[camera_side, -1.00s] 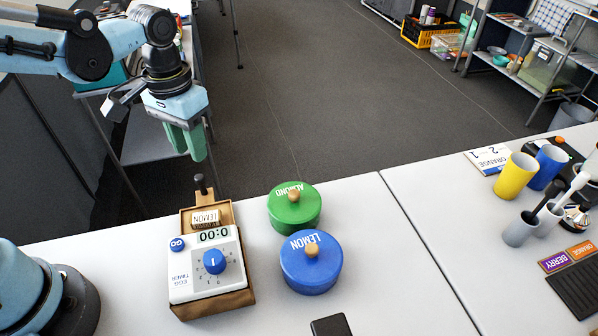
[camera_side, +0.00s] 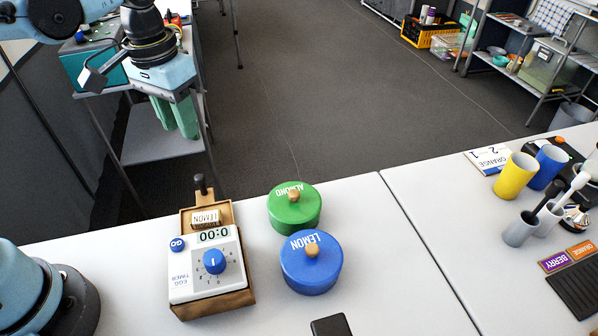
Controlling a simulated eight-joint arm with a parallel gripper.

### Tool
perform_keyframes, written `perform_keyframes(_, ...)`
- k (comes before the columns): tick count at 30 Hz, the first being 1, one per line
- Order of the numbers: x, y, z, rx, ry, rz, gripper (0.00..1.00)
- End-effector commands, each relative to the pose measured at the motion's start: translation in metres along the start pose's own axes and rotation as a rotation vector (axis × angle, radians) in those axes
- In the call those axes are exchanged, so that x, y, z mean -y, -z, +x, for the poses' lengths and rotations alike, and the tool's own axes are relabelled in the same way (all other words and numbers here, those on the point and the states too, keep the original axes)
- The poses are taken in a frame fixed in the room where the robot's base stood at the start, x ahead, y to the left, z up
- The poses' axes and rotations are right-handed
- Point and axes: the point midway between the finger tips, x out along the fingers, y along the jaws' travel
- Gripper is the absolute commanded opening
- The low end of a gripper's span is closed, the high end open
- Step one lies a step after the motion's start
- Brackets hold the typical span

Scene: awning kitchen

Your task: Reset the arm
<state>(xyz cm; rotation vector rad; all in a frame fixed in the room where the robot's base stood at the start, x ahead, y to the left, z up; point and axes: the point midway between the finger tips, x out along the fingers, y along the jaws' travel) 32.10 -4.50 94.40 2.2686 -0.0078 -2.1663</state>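My gripper (camera_side: 176,117) hangs in the air at the upper left, beyond the far edge of the table and above the floor. Its green fingers point down and hold nothing that I can see.
The white table (camera_side: 400,290) holds an egg timer (camera_side: 206,268) in a wooden holder, a green ALMOND canister (camera_side: 295,212) and a blue LEMON canister (camera_side: 312,266). A yellow cup (camera_side: 515,177) and a blue cup (camera_side: 548,166) stand right. The table's middle right is clear.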

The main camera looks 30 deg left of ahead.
Motion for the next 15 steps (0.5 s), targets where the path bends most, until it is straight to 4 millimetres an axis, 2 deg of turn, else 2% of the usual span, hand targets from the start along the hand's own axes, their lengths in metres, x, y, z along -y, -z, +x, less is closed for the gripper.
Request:
perform_keyframes(9,0.028,-0.022,0.011,-0.327,-0.015,-0.002,0.34)
perform_keyframes(15,0.04,-0.03,0.019,-0.502,-0.002,-0.001,0.34)
